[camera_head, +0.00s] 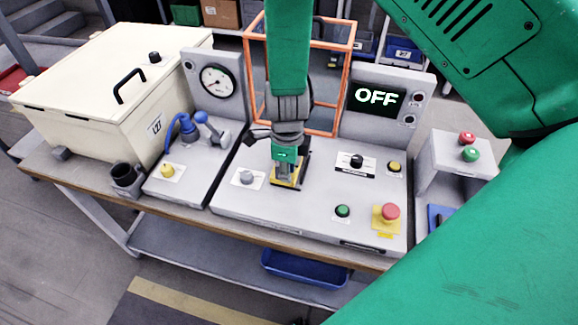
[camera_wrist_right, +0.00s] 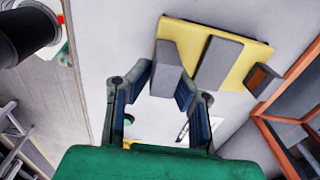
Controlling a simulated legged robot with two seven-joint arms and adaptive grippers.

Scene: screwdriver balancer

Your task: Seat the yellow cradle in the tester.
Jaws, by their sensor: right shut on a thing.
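The yellow cradle (camera_head: 294,183) is low over the grey deck of the tester (camera_head: 322,205), in front of the orange frame. In the right wrist view the cradle (camera_wrist_right: 250,62) is a yellow plate with two grey upright blocks. My right gripper (camera_head: 286,163) points down at it. In the wrist view its fingers (camera_wrist_right: 169,86) are closed on either side of one grey block. A dark upright piece (camera_head: 304,150) stands just behind the gripper. The gripper hides part of the cradle, so I cannot tell whether it sits flat in place. My left gripper is not in view.
The orange frame (camera_head: 345,75) stands behind the cradle. An OFF screen (camera_head: 376,97) is at its right. A red button (camera_head: 390,211), a green button (camera_head: 342,210) and a black knob (camera_head: 356,161) are on the deck. A cream box (camera_head: 90,85) stands at left.

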